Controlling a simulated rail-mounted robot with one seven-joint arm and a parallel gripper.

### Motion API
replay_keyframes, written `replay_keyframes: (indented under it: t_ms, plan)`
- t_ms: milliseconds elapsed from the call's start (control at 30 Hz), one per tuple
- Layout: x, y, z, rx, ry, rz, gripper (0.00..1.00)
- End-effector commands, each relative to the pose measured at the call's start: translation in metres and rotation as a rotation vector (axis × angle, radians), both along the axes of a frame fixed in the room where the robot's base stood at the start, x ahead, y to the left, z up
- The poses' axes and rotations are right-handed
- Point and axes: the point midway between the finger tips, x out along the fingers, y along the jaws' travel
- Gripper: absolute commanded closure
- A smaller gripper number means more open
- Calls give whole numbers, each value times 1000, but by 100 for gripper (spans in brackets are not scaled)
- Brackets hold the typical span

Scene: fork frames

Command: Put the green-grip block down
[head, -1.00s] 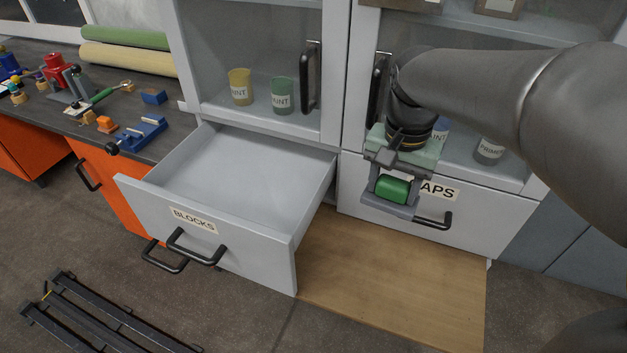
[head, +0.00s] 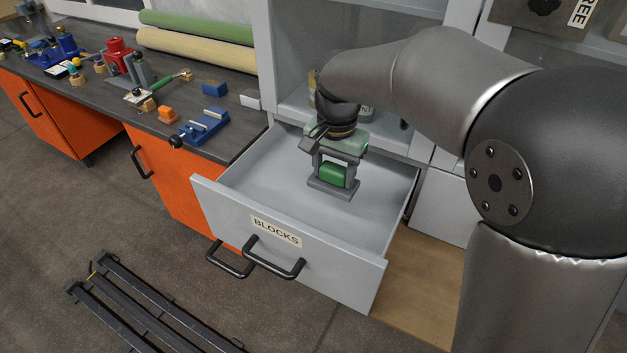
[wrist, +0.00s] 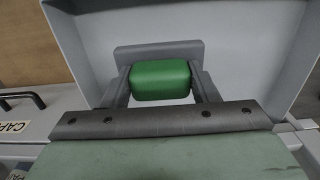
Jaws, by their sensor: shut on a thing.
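The green-grip block has a green grip (head: 333,175) over a grey base plate (head: 330,190). My gripper (head: 334,172) is shut on the green grip, which also shows between the fingers in the wrist view (wrist: 160,80). The block hangs over the open drawer labelled BLOCKS (head: 290,255). The drawer's visible floor is bare. In the head view I cannot tell exactly how high the base plate is above the drawer floor. Part of the drawer's back is hidden behind my arm.
A dark workbench (head: 150,105) at left holds a blue vise-like tool (head: 203,127), an orange block (head: 168,115) and several other tools. A glass-front cabinet rises behind the drawer. A black rail frame (head: 140,305) lies on the floor in front.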

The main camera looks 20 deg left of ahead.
Motion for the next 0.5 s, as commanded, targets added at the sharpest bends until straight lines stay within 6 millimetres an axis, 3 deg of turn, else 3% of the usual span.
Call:
replay_keyframes:
  t_ms: [33,267,500]
  plan:
    - [8,11,-5,-1,2,3,74]
    - [30,36,-46,-2,0,1,74]
    - [38,46,-61,0,-1,0,74]
